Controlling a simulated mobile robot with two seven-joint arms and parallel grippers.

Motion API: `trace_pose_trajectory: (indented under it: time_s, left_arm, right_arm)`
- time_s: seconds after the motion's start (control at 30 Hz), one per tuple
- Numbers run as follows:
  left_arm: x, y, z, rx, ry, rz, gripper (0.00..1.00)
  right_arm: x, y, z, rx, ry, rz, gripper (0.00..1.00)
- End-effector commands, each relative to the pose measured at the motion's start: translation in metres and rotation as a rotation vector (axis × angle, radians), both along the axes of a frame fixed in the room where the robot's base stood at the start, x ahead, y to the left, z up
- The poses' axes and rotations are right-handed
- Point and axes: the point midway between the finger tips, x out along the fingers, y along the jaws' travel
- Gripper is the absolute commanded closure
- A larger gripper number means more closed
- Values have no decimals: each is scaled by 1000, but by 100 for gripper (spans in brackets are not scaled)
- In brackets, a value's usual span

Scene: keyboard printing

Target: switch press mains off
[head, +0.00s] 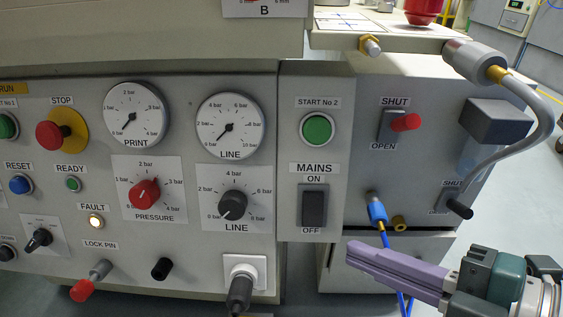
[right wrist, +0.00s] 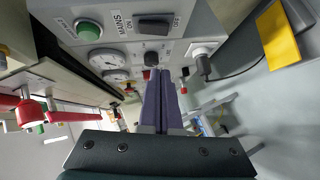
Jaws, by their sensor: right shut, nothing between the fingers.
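The mains switch (head: 313,207) is a black rocker on the grey press panel, under the MAINS label, with ON above it and OFF below it. I cannot tell which way the rocker is tipped. In the right wrist view the switch (right wrist: 154,24) shows at the top, beyond the fingertips. My right gripper (head: 352,252) has long purple fingers, shut and empty. It is in front of the panel, to the right of the switch and lower in the head view, apart from it. The fingers also show in the right wrist view (right wrist: 158,74). My left gripper is not in view.
A green START No 2 button (head: 317,129) is above the switch. A plug (head: 240,290) is in a socket at lower left. A blue hose fitting (head: 376,210) and a red SHUT/OPEN valve handle (head: 405,123) are to the right. The FAULT lamp (head: 96,221) looks lit.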

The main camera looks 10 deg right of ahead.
Motion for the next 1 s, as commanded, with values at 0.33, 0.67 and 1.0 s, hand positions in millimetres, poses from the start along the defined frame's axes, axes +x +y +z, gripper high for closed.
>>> trace_pose_trajectory:
  time_s: [0.33, 0.67, 1.0]
  left_arm:
    - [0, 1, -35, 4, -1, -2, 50]
    - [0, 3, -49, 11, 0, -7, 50]
    - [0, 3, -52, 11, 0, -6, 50]
  right_arm:
    - [58, 25, -32, -1, -3, -1, 100]
    - [79, 18, -38, -1, 0, -2, 100]
    - [79, 18, -40, -2, -6, -1, 100]
